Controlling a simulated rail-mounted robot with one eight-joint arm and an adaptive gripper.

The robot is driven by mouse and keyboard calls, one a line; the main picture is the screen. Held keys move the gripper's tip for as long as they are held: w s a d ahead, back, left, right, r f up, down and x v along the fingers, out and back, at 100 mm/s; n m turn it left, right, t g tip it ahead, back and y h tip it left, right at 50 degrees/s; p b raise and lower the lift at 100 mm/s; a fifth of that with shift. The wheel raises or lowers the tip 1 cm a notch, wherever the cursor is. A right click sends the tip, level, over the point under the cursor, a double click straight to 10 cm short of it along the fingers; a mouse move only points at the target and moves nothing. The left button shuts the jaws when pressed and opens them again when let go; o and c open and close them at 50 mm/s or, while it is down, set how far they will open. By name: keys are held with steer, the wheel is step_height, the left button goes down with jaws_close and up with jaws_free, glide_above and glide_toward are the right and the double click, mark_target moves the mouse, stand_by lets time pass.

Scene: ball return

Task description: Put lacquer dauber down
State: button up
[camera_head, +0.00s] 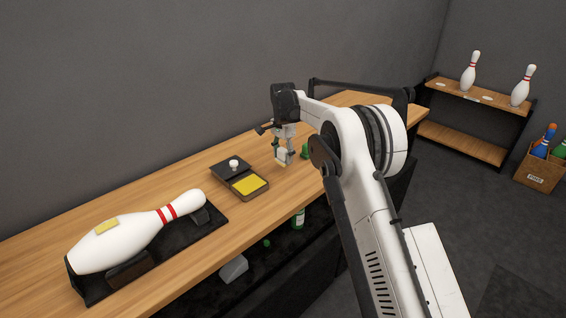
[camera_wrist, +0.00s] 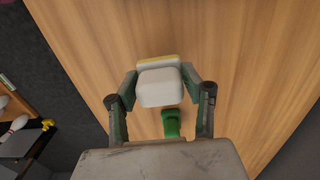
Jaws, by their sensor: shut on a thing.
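My gripper (camera_head: 283,148) is over the wooden workbench, to the right of the open pad box. It is shut on a pale block with a yellow edge, which looks like the lacquer dauber (camera_head: 281,157). In the wrist view the dauber (camera_wrist: 160,86) sits between the two fingers, its yellow strip on the far side. I cannot tell whether it touches the bench top (camera_wrist: 235,45) or hangs just above it. The open dark box (camera_head: 244,187) holds a yellow pad (camera_head: 250,184).
A bowling pin (camera_head: 115,240) with a yellow patch lies in a black cradle (camera_head: 205,228) at the left. A green object (camera_head: 305,151) stands close to my gripper; it also shows in the wrist view (camera_wrist: 171,124). A shelf (camera_head: 470,92) holds two upright pins.

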mark_target(283, 162)
steer(key=shift+f, duration=1.55)
steer(key=shift+f+b, duration=0.3)
steer(key=o, duration=1)
steer(key=shift+r+p, duration=0.2)
steer(key=shift+p, duration=0.25)
steer(key=r, duration=1.3)
steer(key=shift+w+d+r, duration=0.2)
steer(key=shift+w+r, duration=0.05)
steer(key=shift+r, duration=0.05)
steer(key=shift+r, duration=0.1)
